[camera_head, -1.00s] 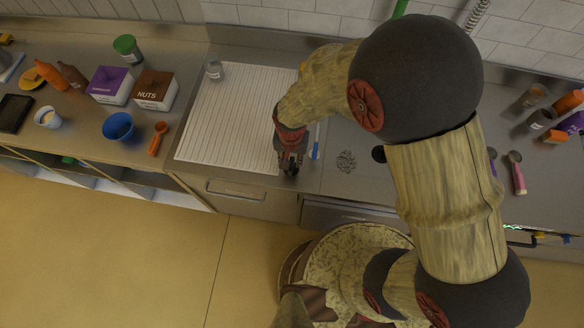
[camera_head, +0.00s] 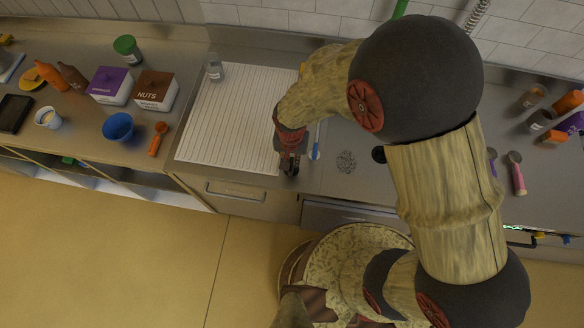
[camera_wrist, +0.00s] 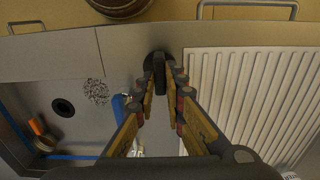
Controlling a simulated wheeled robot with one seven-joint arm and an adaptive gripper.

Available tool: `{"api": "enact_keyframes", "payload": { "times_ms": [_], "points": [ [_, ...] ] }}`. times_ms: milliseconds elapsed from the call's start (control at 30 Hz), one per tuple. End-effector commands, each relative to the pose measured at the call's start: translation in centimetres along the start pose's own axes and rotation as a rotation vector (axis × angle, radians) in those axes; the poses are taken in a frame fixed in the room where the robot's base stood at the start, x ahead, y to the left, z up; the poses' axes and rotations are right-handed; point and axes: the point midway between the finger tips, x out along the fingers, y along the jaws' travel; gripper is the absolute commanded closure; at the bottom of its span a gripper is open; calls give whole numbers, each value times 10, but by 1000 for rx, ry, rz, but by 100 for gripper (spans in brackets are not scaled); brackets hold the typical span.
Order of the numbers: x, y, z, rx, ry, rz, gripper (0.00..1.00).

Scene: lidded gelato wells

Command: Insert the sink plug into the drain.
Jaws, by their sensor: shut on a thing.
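The dark sink plug, a round disc with an upright grip, shows in the wrist view (camera_wrist: 157,62) near the counter's front edge. It seems to rest on the steel beside the ribbed drainboard. My gripper (camera_wrist: 161,80) is shut on the plug's grip, one finger on each side. In the head view my gripper (camera_head: 290,160) points down there, and the plug (camera_head: 290,172) is mostly hidden below it. The drain, a dark round hole (camera_wrist: 63,107), is left of the plug in the wrist view. In the head view the drain (camera_head: 378,154) is partly covered by my arm.
A grey scourer (camera_head: 346,161) and a blue-handled brush (camera_head: 315,150) lie between plug and drain. The white drainboard (camera_head: 225,120) is left of my gripper, with a clear jar (camera_head: 214,70) at its back. An orange-brown brush (camera_wrist: 41,133) is near the drain.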

Motion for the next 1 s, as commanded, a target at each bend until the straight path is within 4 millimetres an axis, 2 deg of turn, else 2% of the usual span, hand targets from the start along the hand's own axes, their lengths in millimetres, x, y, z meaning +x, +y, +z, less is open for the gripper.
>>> {"api": "enact_keyframes", "payload": {
  "times_ms": [767,1000],
  "points": [
    [-24,0,0,0,0,0,100],
    [-45,0,0,0,1,0,100]
  ]
}}
